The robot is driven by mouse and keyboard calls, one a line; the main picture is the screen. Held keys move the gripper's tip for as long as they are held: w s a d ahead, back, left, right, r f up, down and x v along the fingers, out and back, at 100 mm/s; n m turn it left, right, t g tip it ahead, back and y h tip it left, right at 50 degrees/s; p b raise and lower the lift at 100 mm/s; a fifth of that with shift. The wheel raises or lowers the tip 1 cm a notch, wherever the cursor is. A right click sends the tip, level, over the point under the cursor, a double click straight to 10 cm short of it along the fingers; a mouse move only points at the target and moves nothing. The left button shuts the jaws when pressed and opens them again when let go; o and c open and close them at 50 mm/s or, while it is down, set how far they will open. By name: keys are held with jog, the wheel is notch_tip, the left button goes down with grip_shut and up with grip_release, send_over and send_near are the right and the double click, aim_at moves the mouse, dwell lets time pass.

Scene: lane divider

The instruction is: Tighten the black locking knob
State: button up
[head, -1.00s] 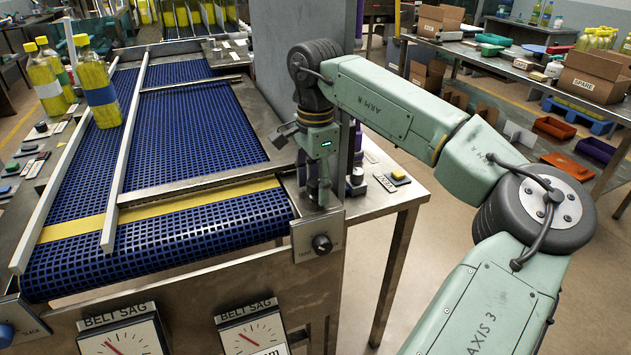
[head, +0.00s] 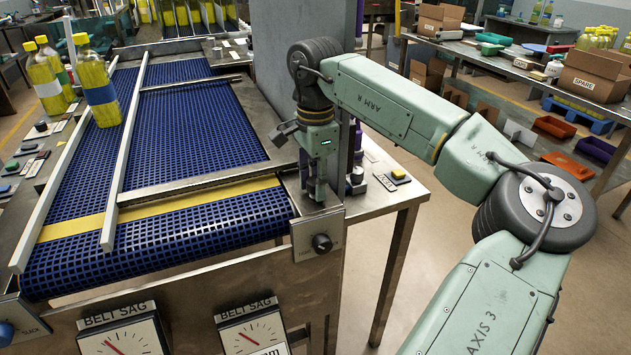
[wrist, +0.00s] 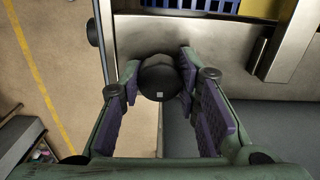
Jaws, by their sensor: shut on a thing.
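The black locking knob (wrist: 160,78) shows in the wrist view as a round dark cap with a small pale square on top. It sits between the two purple-padded fingers of my gripper (wrist: 160,90), which are shut on it from both sides. In the head view my gripper (head: 316,190) points down at the metal corner block at the belt's near right end. The fingers hide the locking knob there. A second black knob (head: 322,243) sticks out of the front plate (head: 305,238) below; it shows at the upper left in the wrist view (wrist: 95,32).
The blue belt (head: 190,130) with white lane rails lies to the left, with yellow bottles (head: 98,85) near its far left edge. A grey post (head: 300,40) stands behind my gripper. Two belt sag dials (head: 250,330) are on the front. A side table (head: 400,205) is at right.

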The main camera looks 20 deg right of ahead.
jog(key=m+b, duration=0.1)
jog(key=m, duration=0.3)
jog(key=shift+f+m+b, duration=0.1)
jog(key=shift+m+b, duration=0.3)
jog(key=m+b, duration=0.1)
jog(key=m, duration=0.3)
jog(key=shift+m, duration=0.3)
jog(key=m+b, duration=0.1)
jog(key=m, duration=0.3)
jog(key=shift+m+b, duration=0.6)
jog(key=shift+m, duration=1.8)
jog(key=shift+w+r, duration=0.1)
jog(key=shift+r, duration=0.1)
jog(key=o, duration=1.2)
jog(key=shift+f, duration=0.1)
